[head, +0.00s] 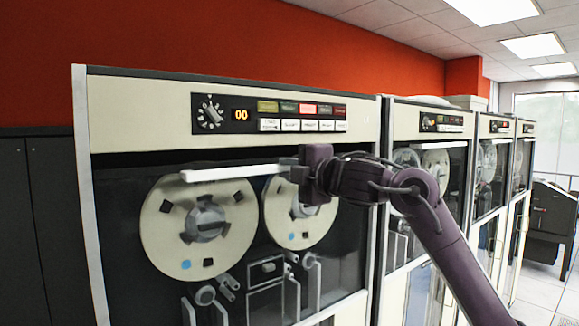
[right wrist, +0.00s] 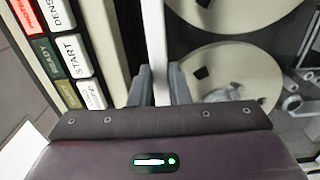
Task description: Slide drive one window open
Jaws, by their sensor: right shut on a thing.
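Drive one is the large cream tape cabinet (head: 120,122) at the left of the head view. A white horizontal bar (head: 228,173) runs across its window front, a little below the control panel. My right gripper (head: 291,172) is shut on the bar near its right end. In the right wrist view the bar (right wrist: 154,35) passes between my two grey fingers (right wrist: 159,85). Behind the window (head: 335,255) are two tape reels (head: 165,235), the right one partly hidden by my gripper. I cannot tell how far the window is open. My left gripper is out of view.
The control panel (head: 222,101) with a knob and labelled buttons sits just above the bar. More tape drives (head: 400,110) stand in a row to the right, behind my right arm. A dark cabinet (head: 35,220) stands at left. Open floor (head: 545,290) shows at far right.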

